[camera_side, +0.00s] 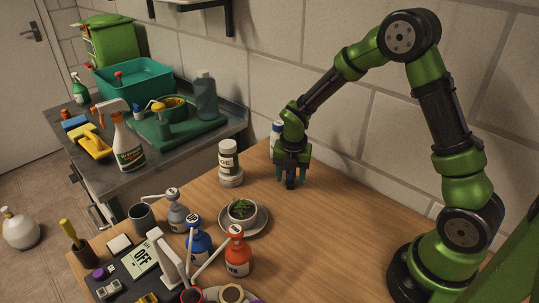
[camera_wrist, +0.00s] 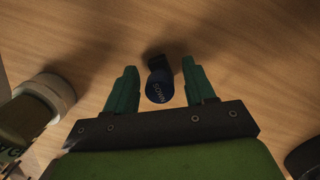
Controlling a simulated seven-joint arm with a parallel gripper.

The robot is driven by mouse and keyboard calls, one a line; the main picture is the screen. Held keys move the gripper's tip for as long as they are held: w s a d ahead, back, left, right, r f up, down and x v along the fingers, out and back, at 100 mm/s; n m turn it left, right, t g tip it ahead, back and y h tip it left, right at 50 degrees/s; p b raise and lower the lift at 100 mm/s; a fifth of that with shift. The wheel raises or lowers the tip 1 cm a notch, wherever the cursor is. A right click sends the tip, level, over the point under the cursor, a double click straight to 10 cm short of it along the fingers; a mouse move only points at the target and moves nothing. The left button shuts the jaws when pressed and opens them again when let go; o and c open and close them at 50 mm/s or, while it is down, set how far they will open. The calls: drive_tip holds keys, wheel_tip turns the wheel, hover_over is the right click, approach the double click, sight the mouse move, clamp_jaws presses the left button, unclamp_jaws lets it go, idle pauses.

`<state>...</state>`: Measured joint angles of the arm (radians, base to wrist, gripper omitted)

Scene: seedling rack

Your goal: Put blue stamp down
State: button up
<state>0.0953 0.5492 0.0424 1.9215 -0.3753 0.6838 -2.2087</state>
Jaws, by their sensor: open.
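The blue stamp (camera_wrist: 160,88) shows in the wrist view as a dark blue round top with pale lettering. It appears to stand on the wooden table, between the two fingers of my gripper (camera_wrist: 164,90). The fingers are spread, with a gap visible on each side of the stamp. In the side view my gripper (camera_side: 291,180) points down, low over the table's back part near the wall. There the stamp is a small dark shape between the fingers, and its foot is hard to make out.
A labelled jar on a white base (camera_side: 229,165) stands left of my gripper. A potted seedling on a saucer (camera_side: 242,210) is nearer the front. A white and blue container (camera_side: 276,131) is behind my gripper. Bottles (camera_side: 238,255) crowd the front left. Table to the right is clear.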

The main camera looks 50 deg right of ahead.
sight(291, 174)
wheel_tip(291, 174, up, 11)
drive_tip(key=a, duration=0.1)
drive_tip(key=s+a+r+m+t+y, duration=0.1)
drive_tip(key=s+r+m, duration=0.3)
drive_tip(key=m, duration=0.5)
drive_tip(key=s+a+r+m+t+y, duration=0.1)
drive_tip(key=s+a+r+m+t, duration=0.2)
drive_tip(key=s+m, duration=0.5)
drive_tip(key=s+a+r+m+t+y, duration=0.1)
drive_tip(key=s+r+m, duration=0.4)
drive_tip(key=m, duration=0.6)
drive_tip(key=shift+s+a+r+m+t, duration=0.15)
drive_tip(key=shift+s+a+m+t, duration=0.15)
drive_tip(key=shift+s+a+t, duration=0.4)
drive_tip(key=shift+w+a, duration=0.1)
drive_tip(key=shift+w, duration=0.1)
